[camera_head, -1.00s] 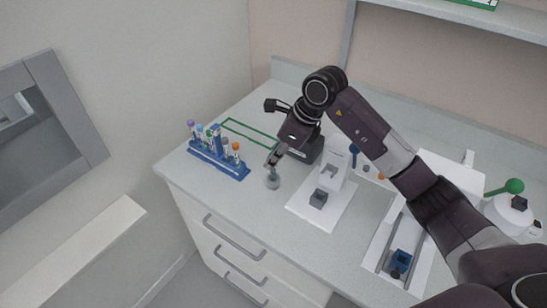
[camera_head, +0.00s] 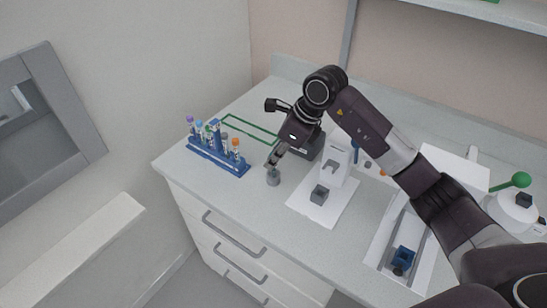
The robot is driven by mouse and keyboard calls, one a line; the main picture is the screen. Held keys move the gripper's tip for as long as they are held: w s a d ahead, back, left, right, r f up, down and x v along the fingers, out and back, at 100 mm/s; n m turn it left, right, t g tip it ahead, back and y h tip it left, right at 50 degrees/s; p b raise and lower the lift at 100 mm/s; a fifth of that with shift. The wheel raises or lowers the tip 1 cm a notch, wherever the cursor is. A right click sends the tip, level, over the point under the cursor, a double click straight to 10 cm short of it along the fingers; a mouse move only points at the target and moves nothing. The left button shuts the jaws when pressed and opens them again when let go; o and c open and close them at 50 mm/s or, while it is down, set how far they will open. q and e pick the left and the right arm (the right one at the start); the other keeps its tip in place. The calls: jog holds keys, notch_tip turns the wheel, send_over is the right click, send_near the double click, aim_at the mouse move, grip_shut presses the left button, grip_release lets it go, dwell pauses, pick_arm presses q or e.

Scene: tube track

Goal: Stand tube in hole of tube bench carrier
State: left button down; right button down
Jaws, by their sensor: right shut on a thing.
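My right gripper (camera_head: 272,164) comes in from the right and points down over the front part of the bench. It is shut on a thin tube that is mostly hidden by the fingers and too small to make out. A small round grey carrier (camera_head: 273,178) stands on the bench directly below the fingertips. The fingertips are very close above it. I cannot tell whether the tube's lower end is inside the carrier's hole. My left gripper is out of view.
A blue rack (camera_head: 218,162) with several capped tubes stands to the left. A green-outlined area (camera_head: 250,132) lies behind. A white device (camera_head: 335,165) on a white base with a grey block (camera_head: 319,195) stands right. A white track with a blue block (camera_head: 403,258) is further right.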

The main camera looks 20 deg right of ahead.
jog(key=shift+f, duration=0.15)
jog(key=c, duration=1.8)
grip_release()
jog(key=shift+c, duration=0.2)
